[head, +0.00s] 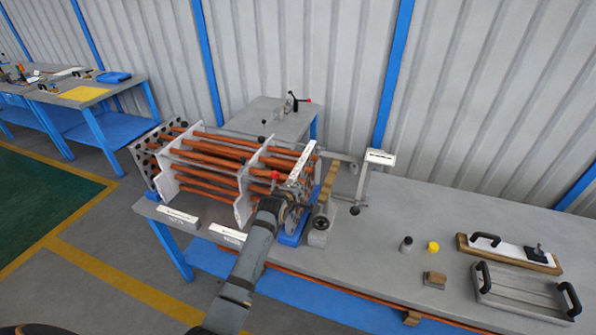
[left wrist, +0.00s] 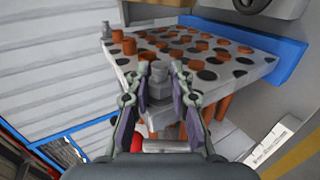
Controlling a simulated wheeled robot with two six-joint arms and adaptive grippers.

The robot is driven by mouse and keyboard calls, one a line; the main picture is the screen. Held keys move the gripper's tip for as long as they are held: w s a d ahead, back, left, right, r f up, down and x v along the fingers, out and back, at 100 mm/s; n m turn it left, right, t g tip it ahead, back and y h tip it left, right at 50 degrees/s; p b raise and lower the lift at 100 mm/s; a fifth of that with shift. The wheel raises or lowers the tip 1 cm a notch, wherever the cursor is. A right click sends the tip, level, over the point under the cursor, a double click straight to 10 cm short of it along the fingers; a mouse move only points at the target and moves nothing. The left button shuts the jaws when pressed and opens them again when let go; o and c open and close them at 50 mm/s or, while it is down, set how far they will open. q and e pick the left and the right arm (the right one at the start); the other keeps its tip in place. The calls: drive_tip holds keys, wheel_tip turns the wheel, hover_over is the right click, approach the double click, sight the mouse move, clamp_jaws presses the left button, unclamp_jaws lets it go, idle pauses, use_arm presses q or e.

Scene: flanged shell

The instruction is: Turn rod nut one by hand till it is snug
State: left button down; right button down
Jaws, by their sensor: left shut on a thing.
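Rod nut one appears to be the grey hex nut (left wrist: 160,90) on a rod end at the near corner of the white tube sheet (left wrist: 215,62) in the left wrist view. My left gripper (left wrist: 160,76) is shut on this nut, one finger on each side, and the rod tip stands up between the fingertips. In the head view my left gripper (head: 296,196) is at the right end of the bundle of orange tubes (head: 210,152), where my own wrist hides the nut. My right gripper is not in view.
White baffle plates (head: 247,190) cross the bundle. A grey post (head: 320,228) stands close to the right of my gripper. A dark cylinder (head: 406,244), a yellow cap (head: 433,247) and a handled tray (head: 520,290) lie to the right on the grey bench (head: 400,205).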

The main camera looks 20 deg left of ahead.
use_arm(q)
drive_tip(key=g+p, duration=0.3)
drive_tip(key=p, duration=0.2)
drive_tip(key=shift+r+g+p, duration=0.35)
drive_tip(key=shift+r+g, duration=0.05)
drive_tip(key=shift+w+f+g+p, duration=0.15)
drive_tip(key=shift+g+p, duration=0.3)
drive_tip(key=shift+g, duration=0.45)
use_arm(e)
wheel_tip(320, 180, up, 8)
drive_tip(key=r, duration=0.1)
use_arm(q)
drive_tip(key=shift+f+g, duration=0.2)
drive_tip(key=shift+g, duration=0.3)
drive_tip(key=shift+f+g, duration=0.1)
drive_tip(key=shift+g, duration=0.3)
drive_tip(key=g+b, duration=0.2)
drive_tip(key=b, duration=0.4)
drive_tip(key=g+b, duration=0.2)
drive_tip(key=b, duration=0.5)
drive_tip(key=shift+s+d+f+g, duration=0.1)
drive_tip(key=shift+s+f+g, duration=0.1)
drive_tip(key=shift+f+g, duration=0.15)
drive_tip(key=shift+r+b, duration=0.2)
drive_tip(key=shift+b, duration=0.7)
drive_tip(key=shift+g, duration=0.25)
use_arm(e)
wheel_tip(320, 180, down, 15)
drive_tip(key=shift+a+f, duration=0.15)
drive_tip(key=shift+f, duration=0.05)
